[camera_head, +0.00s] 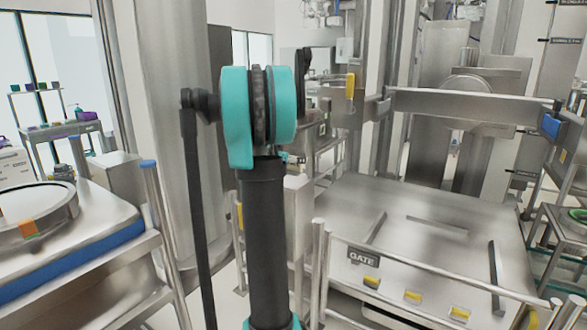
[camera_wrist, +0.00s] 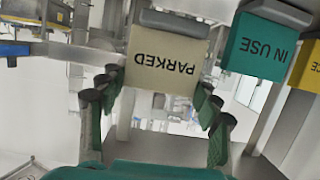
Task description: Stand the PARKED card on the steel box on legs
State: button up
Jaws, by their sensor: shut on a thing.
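In the wrist view the cream PARKED card (camera_wrist: 165,62), with black lettering upside down in the picture, has a grey base at its top edge. My gripper (camera_wrist: 159,82) has its dark green fingers on either side of the card and is shut on it. A teal IN USE card (camera_wrist: 262,48) hangs inverted to the right, apart from the gripper. In the head view my arm stands in the middle, and I cannot make out the gripper or PARKED card there. I cannot tell for sure which thing is the steel box on legs.
In the wrist view a yellow card (camera_wrist: 306,66) shows at the right edge. In the head view a steel platform (camera_head: 430,225) with a GATE sign (camera_head: 363,258) and railing lies at right. A steel-topped cart (camera_head: 60,235) stands at left. A pale box (camera_head: 298,215) stands behind my arm.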

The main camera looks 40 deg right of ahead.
jog(key=shift+f, duration=1.75)
jog(key=o, duration=1.3)
jog(key=v, duration=1.2)
jog(key=s+a+f+n+y, duration=0.4)
jog(key=s+a+f, duration=0.4)
jog(key=a, duration=0.3)
jog(key=s+a+f+n+y, duration=0.5)
jog(key=s+a+f, duration=0.3)
jog(key=a, duration=0.2)
jog(key=s+a+f+n+g+y, duration=0.1)
jog(key=s+a+f+n+y, duration=0.3)
jog(key=s+a+f, duration=0.4)
jog(key=a+f, duration=0.1)
jog(key=a, duration=0.2)
jog(key=shift+a+n+y, duration=0.3)
